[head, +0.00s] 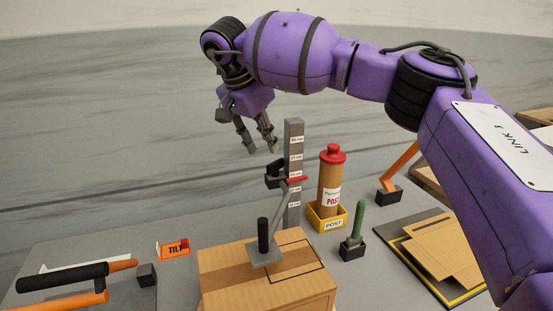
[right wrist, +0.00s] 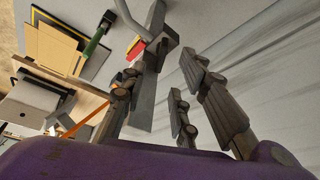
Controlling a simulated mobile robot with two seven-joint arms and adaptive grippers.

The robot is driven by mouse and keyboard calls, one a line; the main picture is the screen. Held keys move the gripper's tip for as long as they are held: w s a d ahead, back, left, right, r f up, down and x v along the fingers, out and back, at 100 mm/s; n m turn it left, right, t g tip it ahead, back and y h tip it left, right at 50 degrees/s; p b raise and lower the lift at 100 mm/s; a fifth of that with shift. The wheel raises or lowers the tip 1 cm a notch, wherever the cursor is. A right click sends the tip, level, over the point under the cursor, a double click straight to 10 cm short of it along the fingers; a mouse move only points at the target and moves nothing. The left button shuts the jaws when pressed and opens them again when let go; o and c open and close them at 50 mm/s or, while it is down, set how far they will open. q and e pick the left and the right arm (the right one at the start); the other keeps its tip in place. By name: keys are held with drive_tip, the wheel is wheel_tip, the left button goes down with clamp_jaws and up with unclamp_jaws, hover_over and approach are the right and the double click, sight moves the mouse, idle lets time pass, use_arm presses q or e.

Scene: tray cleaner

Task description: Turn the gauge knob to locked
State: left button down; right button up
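The gauge is an upright grey post (head: 293,150) with white labels, near the middle of the head view. A red pointer (head: 294,180) crosses its front. A black knob-like part (head: 275,174) juts from its left side; I cannot read whether it is locked. My right gripper (head: 257,151) hangs above and left of the knob, fingers apart and empty. In the right wrist view, the grey post (right wrist: 145,95) and red pointer (right wrist: 136,47) lie close to the spread fingers; contact cannot be judged. My left gripper is not in view.
A cardboard box (head: 225,278) with a black-handled lever (head: 263,235) stands in front. An orange TILT sign (head: 173,249) and black-gripped orange bar (head: 62,277) are left.

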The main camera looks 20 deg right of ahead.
sight(272, 163)
drive_tip(key=x, duration=0.7)
drive_tip(key=shift+w+a+f, duration=0.1)
drive_tip(key=shift+f, duration=0.15)
clamp_jaws()
